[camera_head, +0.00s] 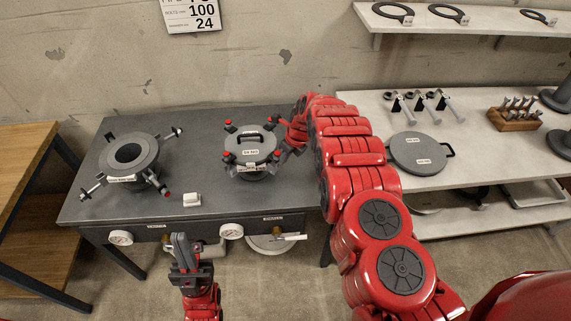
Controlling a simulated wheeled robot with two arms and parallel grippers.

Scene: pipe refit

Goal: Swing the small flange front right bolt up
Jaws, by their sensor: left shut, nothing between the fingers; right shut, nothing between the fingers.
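The smaller flange (238,166) stands at the right part of the dark bench, covered by a round grey lid (254,143) with a dark handle. Red-tipped swing bolts (230,124) sit around its rim. My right gripper (284,152) is shut at the lid's right side, close to the front right bolt (276,155). The arm partly hides that area, so I cannot tell whether they touch or exactly how that bolt is tilted. My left gripper (181,241) is shut and empty, low in front of the bench edge.
A larger open flange (131,154) with bolts splayed outward stands on the left of the bench (200,132). A shelf at right holds another lid (418,152) and tools.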

